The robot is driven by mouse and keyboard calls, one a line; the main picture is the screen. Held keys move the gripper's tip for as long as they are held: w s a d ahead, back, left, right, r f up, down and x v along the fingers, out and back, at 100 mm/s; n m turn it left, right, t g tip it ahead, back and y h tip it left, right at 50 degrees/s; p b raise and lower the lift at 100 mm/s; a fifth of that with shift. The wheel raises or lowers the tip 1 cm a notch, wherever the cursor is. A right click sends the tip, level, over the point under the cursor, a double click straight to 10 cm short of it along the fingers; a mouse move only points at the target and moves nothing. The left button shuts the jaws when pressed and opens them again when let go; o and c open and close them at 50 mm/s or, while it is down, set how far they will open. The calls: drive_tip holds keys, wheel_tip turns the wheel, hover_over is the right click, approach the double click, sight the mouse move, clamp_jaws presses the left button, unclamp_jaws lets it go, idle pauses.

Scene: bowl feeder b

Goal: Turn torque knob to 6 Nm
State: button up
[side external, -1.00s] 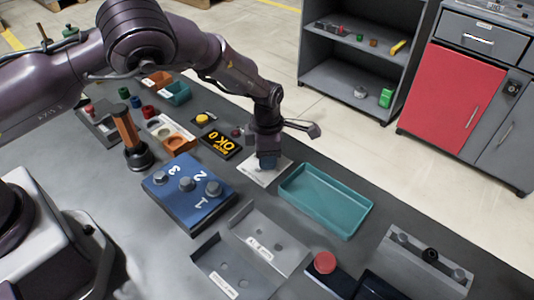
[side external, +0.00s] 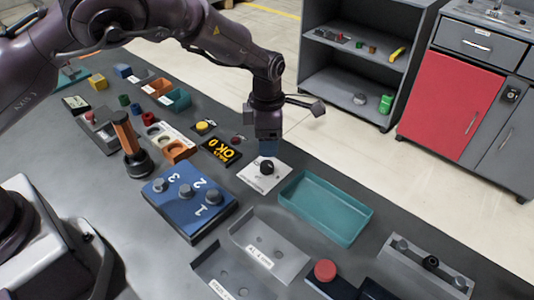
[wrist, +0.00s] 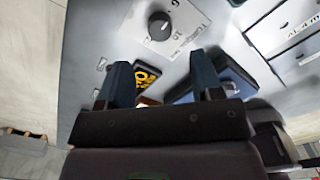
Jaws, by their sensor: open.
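The torque knob (side external: 267,167) is a round black knob on a white dial plate (side external: 250,180) on the bench, left of the teal tray. The knob also shows at the top of the wrist view (wrist: 160,26), with a light pointer mark on it and printed numbers on the plate (wrist: 190,22) around it. I cannot read for sure which number the mark points to. My gripper (side external: 268,148) is above the knob and apart from it. In the wrist view my gripper (wrist: 160,72) has two blue fingers spread apart with nothing held between them.
The teal tray (side external: 296,207) stands right of the plate. A black sign with yellow lettering (side external: 222,151) lies to the left. A blue block with numbered knobs (side external: 172,212), grey trays (side external: 262,259) and a red button (side external: 325,270) are nearer the camera.

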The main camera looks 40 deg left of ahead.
wheel_tip(320, 180, up, 5)
drive_tip(key=shift+r, duration=0.1)
idle(0.4)
drive_tip(key=s+a+r+m+t, duration=0.2)
drive_tip(key=s+a+r+m, duration=0.1)
drive_tip(key=s+r+m, duration=0.4)
drive_tip(key=s+a+r+m+t, duration=0.1)
drive_tip(key=s+a+r+m, duration=0.3)
drive_tip(key=s+r+m, duration=0.3)
drive_tip(key=s+a+r+m+t, duration=0.2)
drive_tip(key=s+a+r+m, duration=0.2)
drive_tip(key=s+m, duration=0.9)
wheel_tip(320, 180, up, 4)
drive_tip(key=shift+s+a+f+t, duration=0.25)
drive_tip(key=shift+s+t, duration=0.05)
drive_tip(key=shift+s, duration=0.5)
